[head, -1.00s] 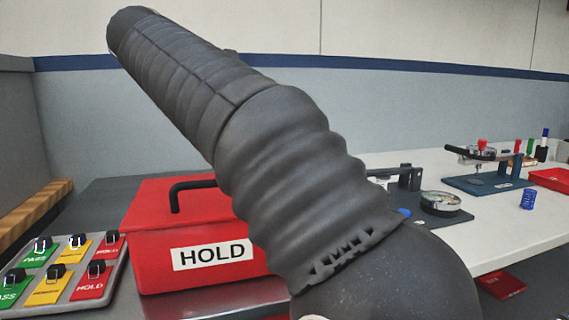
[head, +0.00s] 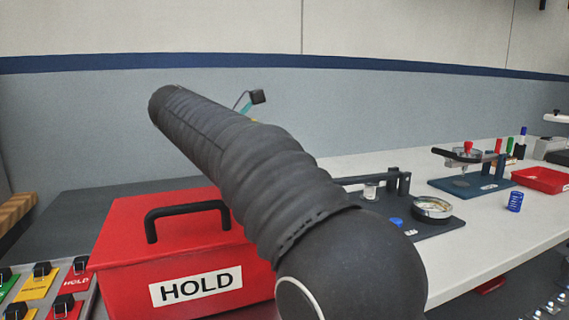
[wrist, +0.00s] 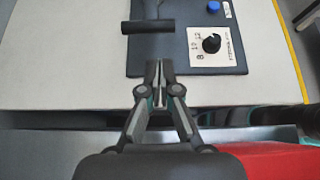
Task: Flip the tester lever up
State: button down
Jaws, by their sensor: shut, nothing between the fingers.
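In the wrist view a dark tester plate (wrist: 165,62) carries a black horizontal lever bar (wrist: 148,26). Beside the bar are a black knob (wrist: 211,43) on a white label with numbers and a blue button (wrist: 213,6). My gripper (wrist: 160,75) is shut and empty at the plate's near edge, below the bar in the picture and seemingly apart from it. In the head view the tester plate (head: 450,222) stands right of my arm, with its lever (head: 360,180) roughly level, a round gauge (head: 432,208) and the blue button (head: 396,222). My arm hides its left part and my gripper there.
A red HOLD box (head: 120,260) with a black handle stands left of my arm. Beyond the tester, on the white bench (head: 490,235), are a blue fixture (head: 470,188), a red tray (head: 542,180) and a blue spring-like part (head: 515,201). Coloured switches (head: 38,282) lie at lower left.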

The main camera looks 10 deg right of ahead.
jog(key=x, duration=0.7)
jog(key=shift+d, duration=0.1)
jog(key=shift+d, duration=0.1)
jog(key=shift+r, duration=0.1)
